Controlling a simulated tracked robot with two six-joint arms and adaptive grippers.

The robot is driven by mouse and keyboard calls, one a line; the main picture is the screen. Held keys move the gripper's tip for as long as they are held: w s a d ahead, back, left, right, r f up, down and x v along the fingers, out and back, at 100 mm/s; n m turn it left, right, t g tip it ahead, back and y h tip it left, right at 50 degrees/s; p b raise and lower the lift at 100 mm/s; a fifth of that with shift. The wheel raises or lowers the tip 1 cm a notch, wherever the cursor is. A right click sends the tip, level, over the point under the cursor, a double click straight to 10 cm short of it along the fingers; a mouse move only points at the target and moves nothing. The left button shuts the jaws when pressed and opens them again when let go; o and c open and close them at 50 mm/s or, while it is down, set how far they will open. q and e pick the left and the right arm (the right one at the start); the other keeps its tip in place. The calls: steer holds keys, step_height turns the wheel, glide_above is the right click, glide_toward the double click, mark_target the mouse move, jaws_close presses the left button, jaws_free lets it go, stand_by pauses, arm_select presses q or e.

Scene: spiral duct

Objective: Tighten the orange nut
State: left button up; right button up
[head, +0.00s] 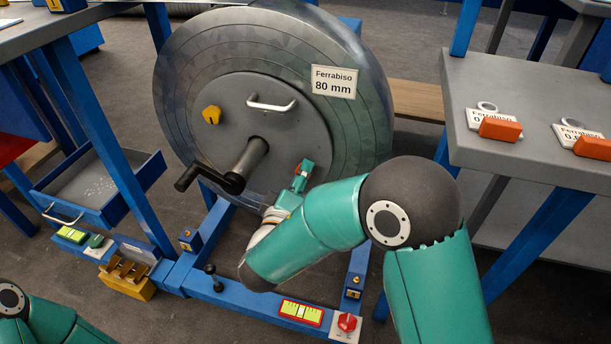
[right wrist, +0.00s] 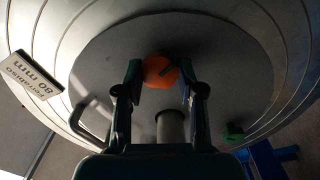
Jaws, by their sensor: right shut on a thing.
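The orange nut (right wrist: 158,72) sits on the grey inner plate of the large disc in the right wrist view. My right gripper (right wrist: 161,85) is shut on it, with one finger on each side. In the head view my right gripper (head: 304,172) is at the lower right of the plate, and its fingers mostly hide the nut. A dark slot or line shows on the nut's face. Of my left arm only a part shows at the lower left, and its gripper is out of view.
A crank (head: 212,180) sticks out from the disc's hub. A metal handle (head: 271,103), a yellow nut (head: 211,115) and a green nut (right wrist: 233,133) are on the plate. A grey table (head: 540,140) with orange blocks stands right. A blue drawer (head: 100,185) is at left.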

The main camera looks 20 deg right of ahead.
steer(key=shift+s+f+m, duration=0.1)
steer(key=shift+f+m, duration=0.25)
steer(key=shift+m, duration=0.65)
steer(key=o, duration=1.1)
steer(key=shift+c, duration=0.2)
steer(key=shift+o, duration=0.4)
steer(key=shift+r, duration=0.2)
steer(key=v, duration=0.7)
steer(key=shift+s+a+f, duration=0.1)
steer(key=shift+s, duration=0.05)
